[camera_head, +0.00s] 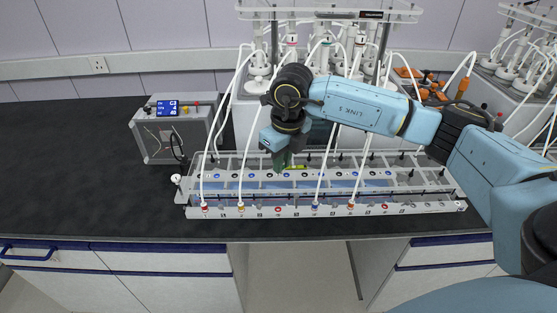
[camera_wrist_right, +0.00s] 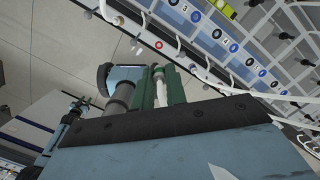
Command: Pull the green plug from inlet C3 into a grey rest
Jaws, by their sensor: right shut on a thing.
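My right gripper (camera_head: 281,164) hangs above the middle-left of the long white rack (camera_head: 420,207), fingers pointing down. In the right wrist view its two green fingers (camera_wrist_right: 163,88) are closed on a slim whitish piece (camera_wrist_right: 160,88), seemingly a plug or tube end. Inlet C3 cannot be made out. My left gripper is out of view.
Reactors (camera_head: 330,50) stand behind. A grey box with a blue screen (camera_head: 167,107) stands left. The black bench (camera_head: 80,170) is clear at left.

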